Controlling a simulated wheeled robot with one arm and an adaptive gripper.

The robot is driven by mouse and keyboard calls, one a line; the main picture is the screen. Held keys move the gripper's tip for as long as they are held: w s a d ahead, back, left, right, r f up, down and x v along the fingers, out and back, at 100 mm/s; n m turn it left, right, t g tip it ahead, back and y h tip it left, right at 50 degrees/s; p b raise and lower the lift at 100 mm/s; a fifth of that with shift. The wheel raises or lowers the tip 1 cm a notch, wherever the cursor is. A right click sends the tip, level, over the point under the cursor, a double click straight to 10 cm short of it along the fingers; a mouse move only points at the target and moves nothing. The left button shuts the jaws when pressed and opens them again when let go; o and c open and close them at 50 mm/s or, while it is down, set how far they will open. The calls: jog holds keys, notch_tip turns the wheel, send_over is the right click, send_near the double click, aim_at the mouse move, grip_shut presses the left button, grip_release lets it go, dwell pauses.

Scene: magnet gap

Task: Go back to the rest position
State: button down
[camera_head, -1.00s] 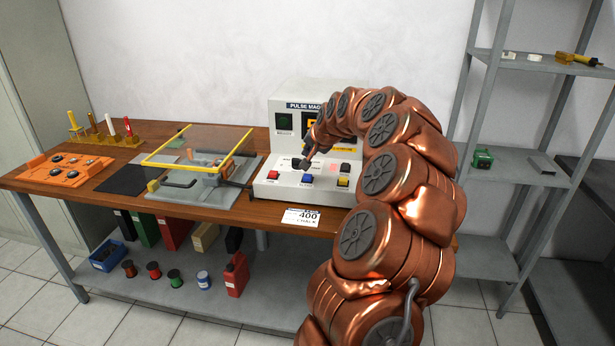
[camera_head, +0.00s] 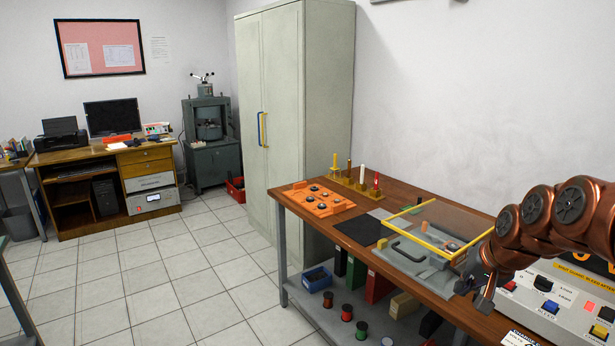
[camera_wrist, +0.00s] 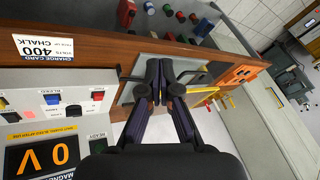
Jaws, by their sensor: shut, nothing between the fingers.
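My gripper (camera_head: 484,296) is at the lower right of the head view, at the end of my copper-coloured arm. It is in front of the pulse unit's control panel (camera_head: 560,296). The wrist view shows its two dark fingers (camera_wrist: 167,72) with their tips together and nothing between them. In that view the fingers point over the bench edge and the grey fixture, and the panel lies to their left. The panel's display reads 0 V in the wrist view. My arm hides part of the unit in the head view.
The wooden bench (camera_head: 290,203) carries an orange tray (camera_head: 318,200), a black mat (camera_head: 362,230) and a grey fixture with a yellow-framed clear cover (camera_head: 440,216). Spools and boxes stand on the lower shelf. A tall cabinet (camera_head: 285,110) is behind. The tiled floor (camera_head: 190,270) at left is clear.

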jog(key=s+a+n+g+p, duration=0.3)
jog(key=s+a+n+g, duration=0.1)
jog(key=s+a, duration=0.95)
jog(key=s+f+n+g+h+p, duration=0.1)
jog(key=s+f+g+p, duration=0.1)
jog(key=s, duration=1.7)
jog(key=shift+s+a+n+g, duration=0.25)
jog(key=shift+a+n+g, duration=0.15)
jog(key=shift+g, duration=0.3)
jog(key=shift+a, duration=0.1)
